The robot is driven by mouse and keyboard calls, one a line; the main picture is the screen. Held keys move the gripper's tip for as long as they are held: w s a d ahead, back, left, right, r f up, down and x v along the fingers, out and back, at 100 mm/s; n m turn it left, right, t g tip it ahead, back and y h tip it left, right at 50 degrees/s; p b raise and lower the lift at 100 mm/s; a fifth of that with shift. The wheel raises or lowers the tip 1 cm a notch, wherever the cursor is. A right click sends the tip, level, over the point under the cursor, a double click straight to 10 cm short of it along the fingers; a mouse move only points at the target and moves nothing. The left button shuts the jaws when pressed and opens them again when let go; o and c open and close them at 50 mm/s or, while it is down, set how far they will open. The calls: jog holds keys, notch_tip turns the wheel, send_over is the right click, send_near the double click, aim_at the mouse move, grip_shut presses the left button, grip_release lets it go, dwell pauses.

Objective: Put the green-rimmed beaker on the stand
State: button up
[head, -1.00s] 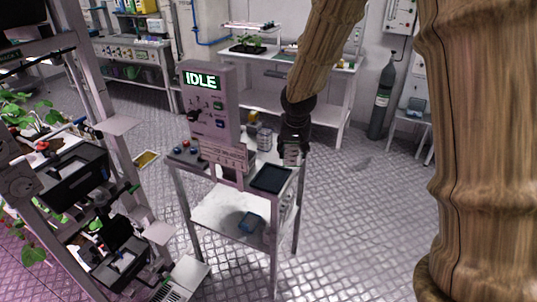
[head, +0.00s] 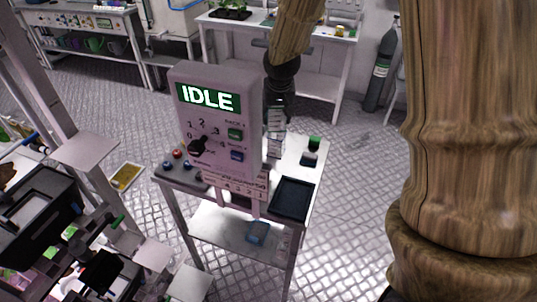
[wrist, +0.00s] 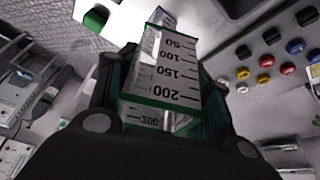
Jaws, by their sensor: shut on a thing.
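My gripper (head: 278,108) is shut on the green-rimmed beaker (wrist: 172,78), a clear vessel with green edges and a printed scale up to 200. In the wrist view the beaker stands between the dark fingers (wrist: 155,95), its scale upside down in the picture. In the head view the beaker (head: 276,122) shows below my gripper, above the back of the small cart, right of the IDLE panel. Whether it touches anything below is hidden. I cannot clearly pick out the stand.
The cart top (head: 303,160) carries the grey IDLE panel (head: 212,125) with a knob and buttons, a dark shallow tray (head: 292,198) and a green-capped bottle (head: 312,150). A blue item (head: 257,232) lies on the lower shelf. A rack with black boxes (head: 35,215) is at left.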

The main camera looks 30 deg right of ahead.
jog(key=f+p, duration=0.1)
jog(key=f, duration=0.3)
jog(key=s+f+p, duration=0.1)
jog(key=f, duration=0.4)
jog(key=f+p, duration=0.1)
jog(key=f, duration=0.4)
jog(key=shift+s+d+p, duration=0.15)
jog(key=shift+s+p, duration=0.2)
jog(key=shift+p, duration=0.05)
jog(key=shift+s+d+f+p, duration=0.1)
jog(key=shift+s+f+p, duration=0.2)
jog(key=shift+f, duration=0.35)
jog(key=shift+w+f, duration=0.2)
jog(key=shift+f, duration=0.5)
jog(key=shift+s+r, duration=0.1)
jog(key=shift+s, duration=0.05)
